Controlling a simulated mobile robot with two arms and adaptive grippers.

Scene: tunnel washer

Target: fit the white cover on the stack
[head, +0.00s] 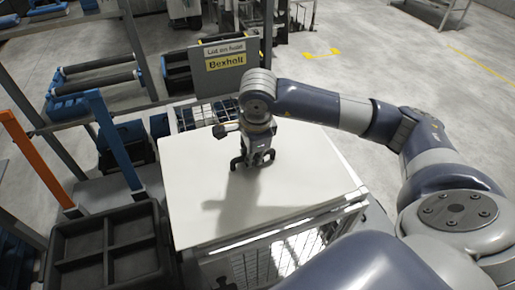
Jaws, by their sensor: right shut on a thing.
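The white cover (300,180) is a broad flat panel. It lies over the top of a stack (270,262), whose wire-mesh side shows below the near edge. More grid-like mesh shows past the cover's far left edge. The cover looks roughly level; I cannot tell whether it is seated all round. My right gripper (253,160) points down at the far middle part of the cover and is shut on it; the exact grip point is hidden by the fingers. My left gripper is not in view.
A dark divided tray (108,250) stands close on the left, near a blue post (115,140) and an orange post (36,158). A sign board (226,67) stands behind the cover. Racks with rollers (95,78) are at back left. Open floor (400,70) lies at back right.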

